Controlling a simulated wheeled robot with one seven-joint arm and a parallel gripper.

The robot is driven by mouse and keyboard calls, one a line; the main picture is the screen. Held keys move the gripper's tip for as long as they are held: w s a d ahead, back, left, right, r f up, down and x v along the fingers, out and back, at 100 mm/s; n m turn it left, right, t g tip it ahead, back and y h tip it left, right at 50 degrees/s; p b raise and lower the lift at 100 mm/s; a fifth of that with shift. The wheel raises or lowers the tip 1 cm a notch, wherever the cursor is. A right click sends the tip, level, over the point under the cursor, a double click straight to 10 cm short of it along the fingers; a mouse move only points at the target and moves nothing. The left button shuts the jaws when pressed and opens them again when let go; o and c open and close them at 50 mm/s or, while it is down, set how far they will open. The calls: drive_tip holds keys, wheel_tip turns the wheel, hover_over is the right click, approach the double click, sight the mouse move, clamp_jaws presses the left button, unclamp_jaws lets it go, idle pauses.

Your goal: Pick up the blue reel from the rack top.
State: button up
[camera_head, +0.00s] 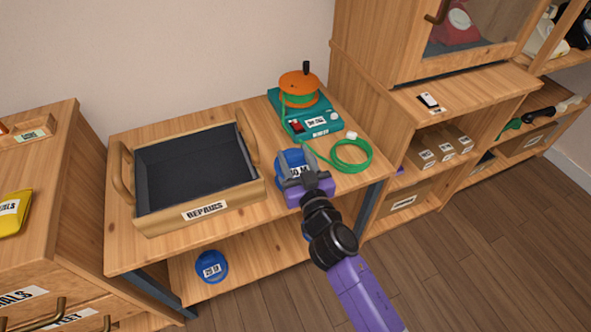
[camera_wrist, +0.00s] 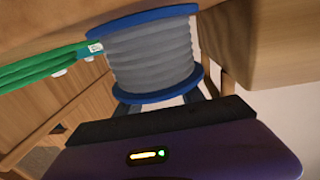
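The blue reel (camera_head: 288,158) is on the rack top, right of the crate, with my gripper (camera_head: 298,170) over its near side. In the head view my gripper hides part of the reel and its label. The wrist view shows a reel (camera_wrist: 150,58) close ahead, with blue flanges and grey winding. My gripper's two fingers look spread apart, reaching toward the reel's near flange. Contact cannot be made out, and the reel appears still on the rack top (camera_head: 220,220). A second blue reel (camera_head: 211,266) lies on the lower shelf.
A wooden crate (camera_head: 157,217) labelled "REPAIRS" stands left of the reel. Behind it is a teal device (camera_head: 328,118) with an orange reel (camera_head: 299,82). A green cable coil (camera_head: 367,154) lies close on the right. A tall cabinet (camera_head: 372,40) bounds the right side.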

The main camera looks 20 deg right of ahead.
clamp_jaws()
drive_tip(key=shift+r, duration=0.1)
